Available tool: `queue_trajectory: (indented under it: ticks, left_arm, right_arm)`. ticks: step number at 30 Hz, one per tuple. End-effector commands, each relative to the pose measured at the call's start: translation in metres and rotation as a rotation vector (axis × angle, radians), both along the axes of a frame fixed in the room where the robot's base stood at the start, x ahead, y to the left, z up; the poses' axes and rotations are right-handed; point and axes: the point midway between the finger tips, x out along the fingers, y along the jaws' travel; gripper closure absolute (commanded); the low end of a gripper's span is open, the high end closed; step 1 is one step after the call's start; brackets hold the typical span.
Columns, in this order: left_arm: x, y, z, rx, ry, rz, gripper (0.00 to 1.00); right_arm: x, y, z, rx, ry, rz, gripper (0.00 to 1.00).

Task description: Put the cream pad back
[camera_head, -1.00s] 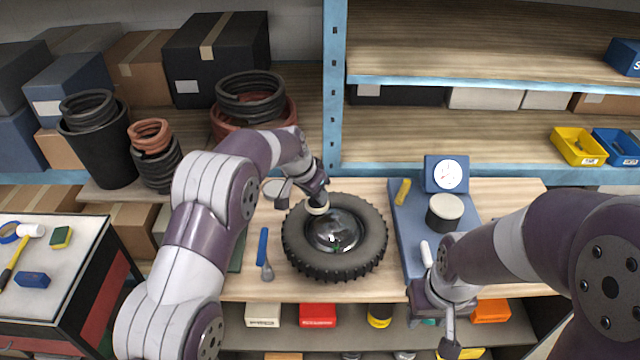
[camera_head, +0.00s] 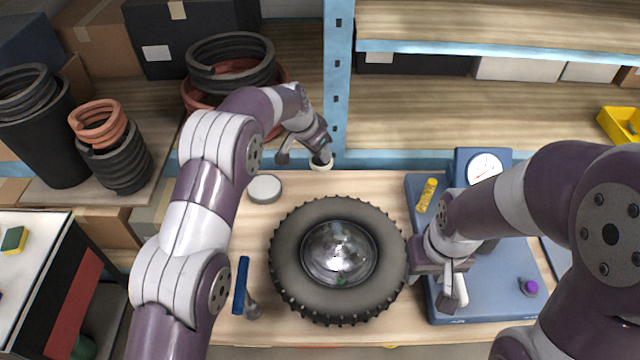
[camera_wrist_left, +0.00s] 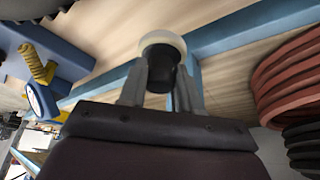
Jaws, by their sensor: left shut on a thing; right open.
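The cream pad (camera_head: 320,164) is a small cream disc with a black grip, seen also in the left wrist view (camera_wrist_left: 163,42). My left gripper (camera_head: 316,153) is shut on its black grip and holds it near the table's back edge, behind the tyre (camera_head: 285,250). In the wrist view my left fingers (camera_wrist_left: 160,88) close on either side of the grip. Whether the pad touches anything below cannot be told. My right gripper (camera_head: 450,292) is open over the blue scale-like base, by a white cylinder (camera_head: 462,290); I cannot tell whether they touch.
A shiny dome (camera_head: 340,254) sits in the tyre's middle. A round tin (camera_head: 264,189) stands at the table's back left. A blue tool (camera_head: 241,285) lies left of the tyre. The blue base (camera_head: 480,305) carries a dial (camera_head: 485,168) and a yellow piece (camera_head: 426,195). A blue shelf post (camera_head: 338,90) rises behind.

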Motion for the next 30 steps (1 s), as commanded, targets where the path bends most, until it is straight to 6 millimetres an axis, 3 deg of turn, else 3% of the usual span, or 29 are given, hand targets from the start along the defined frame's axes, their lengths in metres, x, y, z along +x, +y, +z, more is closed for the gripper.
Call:
queue_trajectory:
  ticks: [3,13,26,27,28,30]
  left_arm:
    - [-0.002,0.000,-0.023,0.002,0.008,0.000,0.96]
    - [-0.001,0.000,-0.082,0.001,0.005,0.001,0.96]
    - [-0.001,0.001,-0.094,0.001,0.003,0.001,0.96]
    - [-0.001,0.000,-0.092,0.001,0.003,0.001,0.54]
    - [-0.001,0.000,-0.092,0.001,0.003,0.001,0.44]
    - [-0.001,0.000,-0.092,0.002,0.004,0.001,0.42]
  right_arm:
    - [0.000,0.000,0.017,0.000,-0.001,0.000,0.57]
    - [0.000,0.000,0.038,0.000,-0.001,0.000,0.57]
    - [0.000,0.000,0.030,0.000,-0.001,0.000,0.57]
    - [0.000,0.000,0.032,0.000,-0.001,0.000,0.57]
    - [0.000,0.000,0.032,0.000,-0.001,0.000,0.57]
    - [0.000,0.000,0.032,0.000,-0.001,0.000,0.57]
